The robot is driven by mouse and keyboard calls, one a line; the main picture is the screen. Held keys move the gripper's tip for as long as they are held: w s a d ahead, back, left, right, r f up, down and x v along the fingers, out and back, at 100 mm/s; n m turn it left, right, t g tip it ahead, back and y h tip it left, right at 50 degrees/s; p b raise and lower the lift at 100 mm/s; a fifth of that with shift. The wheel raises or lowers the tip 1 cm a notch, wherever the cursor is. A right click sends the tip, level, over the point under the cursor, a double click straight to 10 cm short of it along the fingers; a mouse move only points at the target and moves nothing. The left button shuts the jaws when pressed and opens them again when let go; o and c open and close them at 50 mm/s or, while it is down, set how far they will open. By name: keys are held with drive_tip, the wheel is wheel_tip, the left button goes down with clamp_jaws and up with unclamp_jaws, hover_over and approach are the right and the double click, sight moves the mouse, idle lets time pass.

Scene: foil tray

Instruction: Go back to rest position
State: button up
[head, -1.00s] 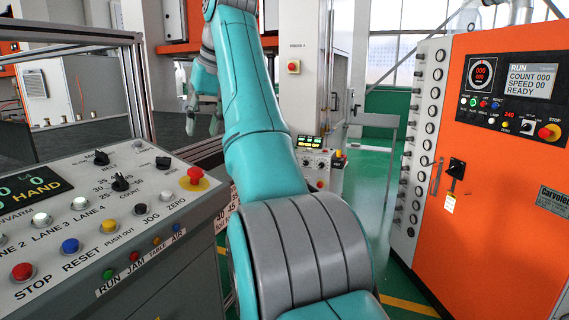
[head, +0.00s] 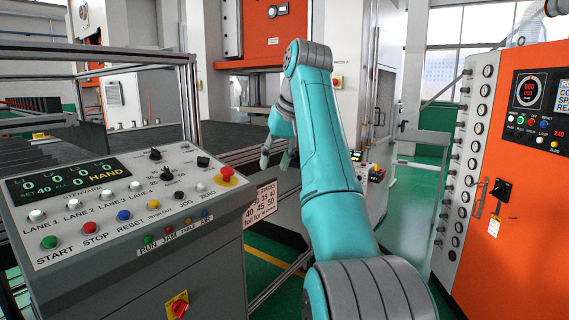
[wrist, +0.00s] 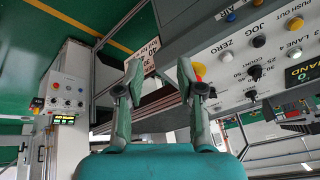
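My gripper (wrist: 159,75) shows in the wrist view with its two grey-green fingers spread well apart and nothing between them. It is open and empty. In the head view my gripper (head: 278,156) hangs at the far end of my raised teal arm, in front of the dark machine bed. It is beyond and to the right of the grey control panel (head: 120,210), and it appears apart from it. The fingertips are small in the head view. No foil tray can be made out in either view.
The control panel with buttons, knobs and a red stop button (head: 227,175) fills the left. An orange cabinet (head: 520,215) stands on the right. A small control box (wrist: 65,98) shows in the wrist view. Green floor (head: 275,262) is free between panel and arm.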

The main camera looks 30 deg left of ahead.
drive_tip(key=shift+d+f, duration=0.15)
drive_tip(key=shift+w+f, duration=0.1)
idle(0.4)
